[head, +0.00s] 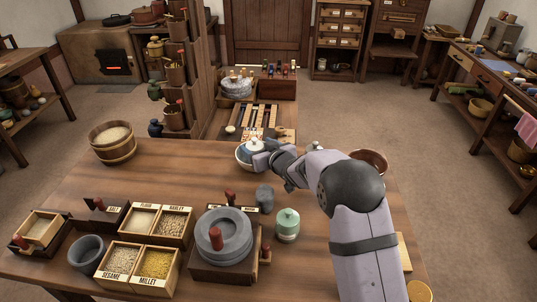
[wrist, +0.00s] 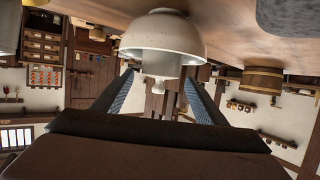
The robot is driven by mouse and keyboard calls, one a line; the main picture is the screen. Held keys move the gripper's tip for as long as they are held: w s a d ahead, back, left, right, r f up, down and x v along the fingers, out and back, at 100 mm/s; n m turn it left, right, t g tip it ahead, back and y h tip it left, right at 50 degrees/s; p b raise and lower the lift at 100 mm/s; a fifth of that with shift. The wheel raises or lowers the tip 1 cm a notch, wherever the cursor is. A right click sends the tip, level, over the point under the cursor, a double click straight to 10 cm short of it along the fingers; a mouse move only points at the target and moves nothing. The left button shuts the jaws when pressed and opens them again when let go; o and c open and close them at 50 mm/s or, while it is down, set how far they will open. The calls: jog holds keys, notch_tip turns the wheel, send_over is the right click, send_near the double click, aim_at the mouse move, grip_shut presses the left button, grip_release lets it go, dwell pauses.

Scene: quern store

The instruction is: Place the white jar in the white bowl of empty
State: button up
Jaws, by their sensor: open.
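The white bowl (head: 242,157) stands on the far part of the wooden table, partly hidden by my gripper. The white jar (head: 252,145) is inside it, its upper part showing above the rim. In the wrist view, which is turned upside down, the bowl (wrist: 160,30) hangs rim-down, and the jar (wrist: 160,68) with its knobbed lid sticks out of it. My gripper (wrist: 159,88) is open, its two dark fingers on either side of the jar's lid end. I see gaps between fingers and jar. It also shows at the bowl in the head view (head: 264,154).
A grain bucket (head: 112,152) stands left. Boxes of grain, a stone quern (head: 223,240), a grey cup (head: 265,198) and a pale green lidded jar (head: 288,224) fill the front. A brown bowl (head: 372,160) is behind my arm. The table between bucket and white bowl is clear.

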jog(key=v, duration=0.9)
jog(key=shift+b, duration=0.3)
jog(key=s+d+r+m+g+h+p, duration=0.25)
jog(key=s+d+h+p, duration=0.2)
jog(key=s+d, duration=0.3)
jog(key=s+d+r+m+g+h+p, duration=0.1)
jog(key=s+d+m+g+h+p, duration=0.15)
jog(key=s+d+p, duration=0.55)
jog(key=s+d+r+g+p, duration=0.1)
jog(key=s+d+g, duration=0.1)
jog(key=s, duration=0.8)
jog(key=s+d+r+m+g+p, duration=0.1)
jog(key=s+g, duration=0.4)
jog(key=s, duration=0.6)
jog(key=shift+s+d+r+p, duration=0.15)
jog(key=shift+s+d+p, duration=0.1)
jog(key=shift+d+p, duration=0.6)
